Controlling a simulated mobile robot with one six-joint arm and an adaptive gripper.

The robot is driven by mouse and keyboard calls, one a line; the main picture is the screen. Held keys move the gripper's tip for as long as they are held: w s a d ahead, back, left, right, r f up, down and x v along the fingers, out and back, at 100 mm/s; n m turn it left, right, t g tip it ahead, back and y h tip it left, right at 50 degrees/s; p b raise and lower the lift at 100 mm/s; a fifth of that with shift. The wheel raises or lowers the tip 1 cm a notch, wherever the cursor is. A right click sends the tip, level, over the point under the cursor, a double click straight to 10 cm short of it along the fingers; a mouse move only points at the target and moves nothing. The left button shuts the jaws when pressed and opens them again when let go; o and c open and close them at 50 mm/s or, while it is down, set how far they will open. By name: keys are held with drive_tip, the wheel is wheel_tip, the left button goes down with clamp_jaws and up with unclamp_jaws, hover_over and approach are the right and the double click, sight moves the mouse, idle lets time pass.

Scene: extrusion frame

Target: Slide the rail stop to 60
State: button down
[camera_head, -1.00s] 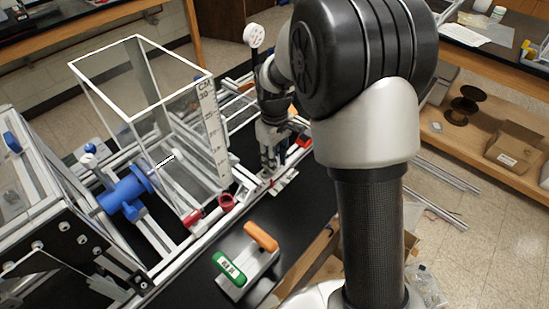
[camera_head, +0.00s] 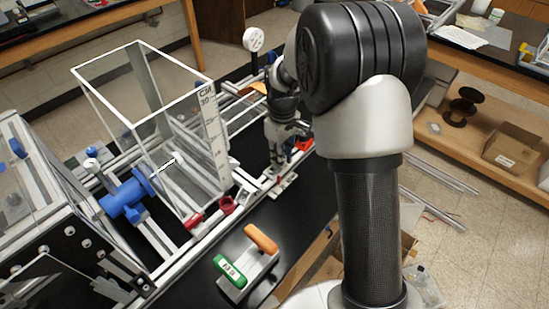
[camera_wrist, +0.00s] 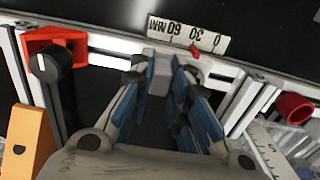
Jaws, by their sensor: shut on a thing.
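The rail stop (camera_wrist: 160,57) is a pale grey block on the light extrusion rail, with a red pointer (camera_wrist: 194,50) beside it. A white scale plate (camera_wrist: 188,33) behind the rail reads 0, 30 and 60 MM. The pointer stands close to the 30 mark. My gripper (camera_wrist: 164,68) is shut on the stop, one blue-padded finger on each side; the fingers hide part of the block. In the head view my gripper (camera_head: 275,170) reaches down to the rail near the scale plate (camera_head: 285,185), where the stop is too small to make out.
A red bracket with a black knob (camera_wrist: 55,50) sits on the rail left of my gripper in the wrist view; a red ring (camera_wrist: 295,108) is at the right. A clear tank (camera_head: 145,120) and blue valve (camera_head: 125,195) stand left in the head view. Orange and green handles (camera_head: 260,238) lie in front.

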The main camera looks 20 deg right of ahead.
drive_tip(key=w+d, duration=0.1)
drive_tip(key=w+d+p, duration=0.1)
drive_tip(key=shift+d+r, duration=0.1)
drive_tip(key=shift+d, duration=0.3)
drive_tip(key=c, duration=1.8)
unclamp_jaws()
drive_tip(key=shift+d, duration=0.1)
wheel_tip(320, 180, up, 12)
drive_tip(key=shift+s, duration=0.1)
